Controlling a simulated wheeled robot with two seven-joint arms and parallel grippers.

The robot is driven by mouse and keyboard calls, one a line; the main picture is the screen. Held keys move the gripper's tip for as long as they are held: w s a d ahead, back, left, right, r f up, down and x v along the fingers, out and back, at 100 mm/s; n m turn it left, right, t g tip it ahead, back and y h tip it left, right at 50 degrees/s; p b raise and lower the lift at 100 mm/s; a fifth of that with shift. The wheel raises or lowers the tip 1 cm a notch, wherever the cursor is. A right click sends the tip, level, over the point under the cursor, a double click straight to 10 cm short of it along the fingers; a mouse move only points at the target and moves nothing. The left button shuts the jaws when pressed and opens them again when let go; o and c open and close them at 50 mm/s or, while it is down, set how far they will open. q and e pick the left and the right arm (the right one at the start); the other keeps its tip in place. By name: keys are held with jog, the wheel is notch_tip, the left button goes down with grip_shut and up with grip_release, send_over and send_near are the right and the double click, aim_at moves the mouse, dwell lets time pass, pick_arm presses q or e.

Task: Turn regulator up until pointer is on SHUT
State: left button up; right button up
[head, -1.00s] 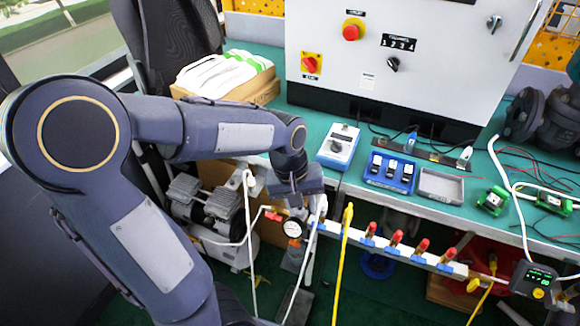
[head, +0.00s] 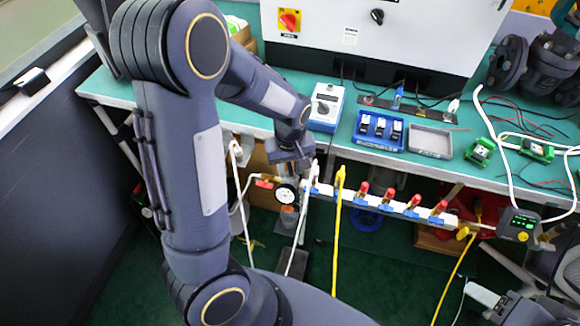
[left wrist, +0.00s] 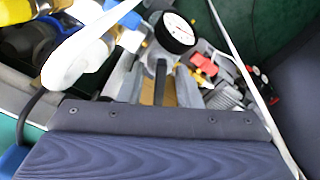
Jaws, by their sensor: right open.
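The regulator sits by a round white pressure gauge (head: 286,194) at the left end of the pale manifold bar, with an orange part (head: 289,210) below the gauge. My left gripper (head: 288,172) is just above and behind the gauge, at the regulator. In the left wrist view the gauge (left wrist: 174,33) lies beyond the fingers, and a dark stem (left wrist: 160,72) shows between them. I cannot tell whether the fingers touch it. My right gripper (head: 497,305) is open at the lower right. A dark box with a green display (head: 519,225) is at the right. No SHUT mark is readable.
Several red-handled valves (head: 388,196) line the manifold bar (head: 340,192). White and yellow hoses (head: 337,240) hang beside the gauge. The green bench (head: 455,120) holds a blue tray (head: 378,131), a grey tray (head: 431,140) and a white meter box (head: 326,107).

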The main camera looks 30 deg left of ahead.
pick_arm(q)
grip_shut()
jog(key=shift+m, duration=0.3)
jog(key=m, duration=0.4)
jog(key=shift+m, duration=0.3)
jog(key=m, duration=0.5)
jog(key=shift+a, duration=0.1)
dwell(0.5)
grip_release()
